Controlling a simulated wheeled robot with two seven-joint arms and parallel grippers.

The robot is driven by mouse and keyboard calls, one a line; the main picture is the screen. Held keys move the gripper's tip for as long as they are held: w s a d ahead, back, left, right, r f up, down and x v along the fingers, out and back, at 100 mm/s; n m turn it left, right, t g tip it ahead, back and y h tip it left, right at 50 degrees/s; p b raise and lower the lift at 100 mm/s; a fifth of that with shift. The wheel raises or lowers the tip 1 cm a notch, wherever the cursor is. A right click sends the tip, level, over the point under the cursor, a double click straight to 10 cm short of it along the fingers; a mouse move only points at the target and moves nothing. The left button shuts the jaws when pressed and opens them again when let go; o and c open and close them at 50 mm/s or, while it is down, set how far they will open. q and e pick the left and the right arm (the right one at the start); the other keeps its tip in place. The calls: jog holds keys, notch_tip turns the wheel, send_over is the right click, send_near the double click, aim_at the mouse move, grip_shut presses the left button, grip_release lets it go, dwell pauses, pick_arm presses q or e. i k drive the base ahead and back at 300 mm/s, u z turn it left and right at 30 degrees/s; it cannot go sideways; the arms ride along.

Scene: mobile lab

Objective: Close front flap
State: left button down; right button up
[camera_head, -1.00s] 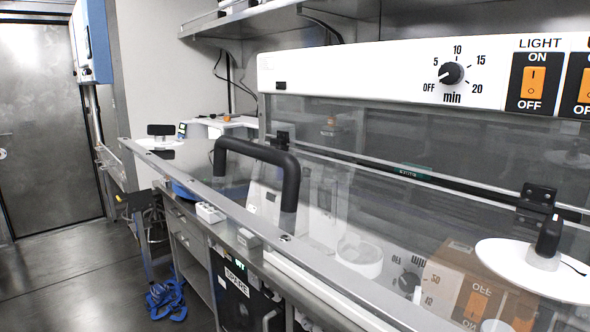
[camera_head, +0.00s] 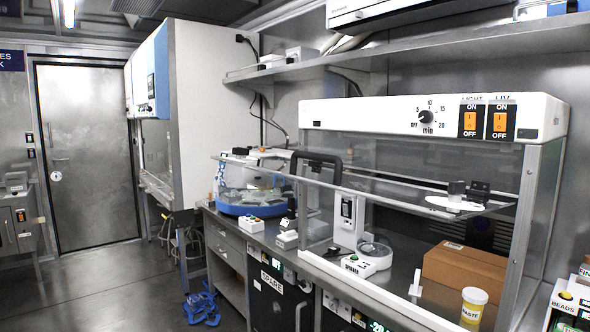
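The front flap (camera_head: 385,190) is a clear panel on the front of the white-topped hood (camera_head: 350,114). It is raised and sticks out almost level from the hood, leaving the opening below it uncovered. Its black handle (camera_head: 318,160) stands up near the left part of the panel. A black hinge (camera_head: 478,190) shows at the right. A white disc (camera_head: 455,203) with a black piece shows at the flap's right part; I cannot tell what it belongs to. Neither of my grippers is in view.
Inside the hood are a cardboard box (camera_head: 464,269), a yellow waste cup (camera_head: 473,304) and a small white device (camera_head: 350,222). A blue and white machine (camera_head: 249,192) stands on the bench to the left. Open floor (camera_head: 110,285) lies at the left.

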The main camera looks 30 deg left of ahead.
aim_at(433, 200)
jog(key=u, duration=0.55)
jog(key=i, duration=0.45)
jog(key=u, duration=0.15)
